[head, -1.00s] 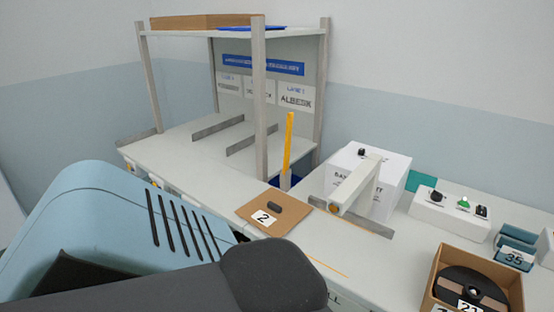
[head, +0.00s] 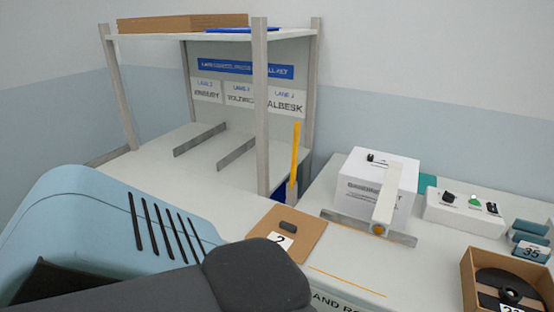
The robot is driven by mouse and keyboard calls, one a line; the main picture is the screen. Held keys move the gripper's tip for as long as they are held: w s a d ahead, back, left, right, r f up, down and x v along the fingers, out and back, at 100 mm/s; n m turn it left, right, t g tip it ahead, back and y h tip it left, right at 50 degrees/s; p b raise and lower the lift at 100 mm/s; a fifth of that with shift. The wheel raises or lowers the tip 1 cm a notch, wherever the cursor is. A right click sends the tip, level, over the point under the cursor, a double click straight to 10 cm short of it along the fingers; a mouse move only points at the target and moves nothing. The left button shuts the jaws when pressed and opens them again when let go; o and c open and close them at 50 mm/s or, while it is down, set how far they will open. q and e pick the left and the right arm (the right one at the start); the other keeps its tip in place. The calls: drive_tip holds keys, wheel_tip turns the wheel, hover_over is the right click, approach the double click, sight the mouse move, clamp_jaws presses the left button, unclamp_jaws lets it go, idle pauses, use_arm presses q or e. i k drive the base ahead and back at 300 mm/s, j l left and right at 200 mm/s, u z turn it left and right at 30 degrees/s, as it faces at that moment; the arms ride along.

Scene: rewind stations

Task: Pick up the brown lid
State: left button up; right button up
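The brown lid (head: 262,225) is a flat square board with a dark grey handle (head: 288,227) on top and a white label reading 2. It lies on the white worktop in the head view, just beyond my dark arm link, which hides part of its near edge. Nothing holds the lid. Neither gripper shows in the view. A blue-grey and dark part of my own body fills the lower left.
A white box (head: 370,205) with an arm-like bar stands right of the lid. An open cardboard box (head: 470,282) holding a dark reel is at the right edge. A shelf post (head: 260,120) and a yellow upright strip (head: 295,155) stand behind the lid.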

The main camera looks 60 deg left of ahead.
sight(297, 231)
drive_tip(key=k+j, duration=0.15)
drive_tip(key=j, duration=0.25)
drive_tip(key=k+j, duration=0.15)
drive_tip(key=j, duration=0.25)
drive_tip(key=k+j, duration=0.2)
drive_tip(key=j, duration=0.15)
drive_tip(key=k+j, duration=0.15)
drive_tip(key=j, duration=0.25)
